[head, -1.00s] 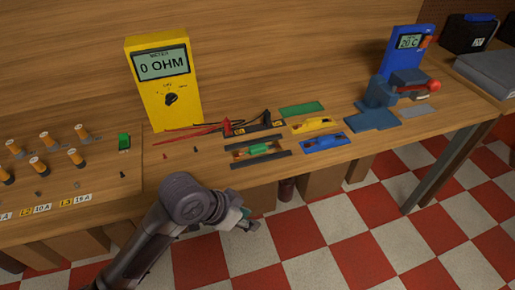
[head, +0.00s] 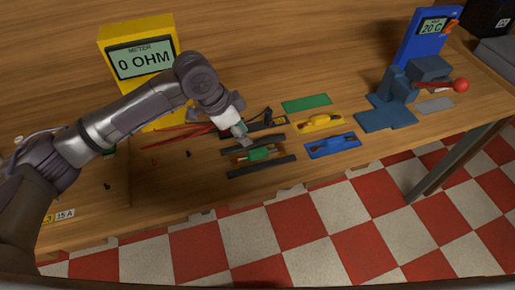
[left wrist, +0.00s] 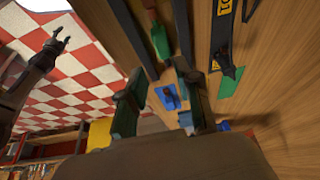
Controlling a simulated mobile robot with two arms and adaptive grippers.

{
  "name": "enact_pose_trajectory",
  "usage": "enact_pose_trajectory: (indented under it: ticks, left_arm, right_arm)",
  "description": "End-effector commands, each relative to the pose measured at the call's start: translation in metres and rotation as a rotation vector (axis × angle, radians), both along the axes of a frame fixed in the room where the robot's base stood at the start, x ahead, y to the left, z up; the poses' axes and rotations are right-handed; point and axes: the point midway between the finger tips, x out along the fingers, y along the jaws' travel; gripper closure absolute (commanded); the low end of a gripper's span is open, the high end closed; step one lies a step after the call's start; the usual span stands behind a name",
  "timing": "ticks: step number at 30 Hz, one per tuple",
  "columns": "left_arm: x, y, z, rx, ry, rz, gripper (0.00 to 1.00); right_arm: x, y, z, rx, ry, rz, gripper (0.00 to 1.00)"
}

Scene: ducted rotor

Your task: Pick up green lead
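The green lead (head: 259,153) lies on the bench between two dark strips. It also shows in the left wrist view as a green body (left wrist: 160,40) beyond my fingers. My left gripper (head: 245,141) is just above and behind the green lead, pointing down at the bench. In the left wrist view its two fingers (left wrist: 160,75) are apart with nothing between them. Whether a fingertip touches the lead is unclear. What looks like my right gripper (left wrist: 60,40) shows over the floor in the left wrist view, its fingers apart and empty.
A yellow piece (head: 320,122) and a blue piece (head: 333,146) lie right of the green lead. A green mat (head: 307,103) is behind them. The yellow meter (head: 115,40) reads 0 OHM; red probe leads (head: 185,133) lie before it. A blue vise-like device (head: 390,105) stands right.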

Motion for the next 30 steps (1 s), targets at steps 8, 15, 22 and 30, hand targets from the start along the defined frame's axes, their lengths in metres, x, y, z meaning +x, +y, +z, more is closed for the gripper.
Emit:
enact_pose_trajectory:
  ticks: [8,15,22,30]
  left_arm:
    - [0.006,-0.016,-0.040,-0.001,-0.001,0.001,0.67]
    - [0.007,-0.022,-0.058,0.001,0.002,0.001,0.67]
    - [0.011,-0.033,-0.089,0.000,0.000,0.000,0.67]
    - [0.012,-0.034,-0.094,0.001,-0.002,0.000,0.67]
  right_arm:
    - [-0.034,-0.002,0.006,-0.004,0.050,0.000,0.54]
    - [0.009,0.001,0.019,0.003,-0.017,0.000,0.54]
    - [0.003,0.001,0.027,0.001,-0.006,0.000,0.54]
    - [-0.016,0.000,0.026,-0.001,0.022,0.000,0.54]
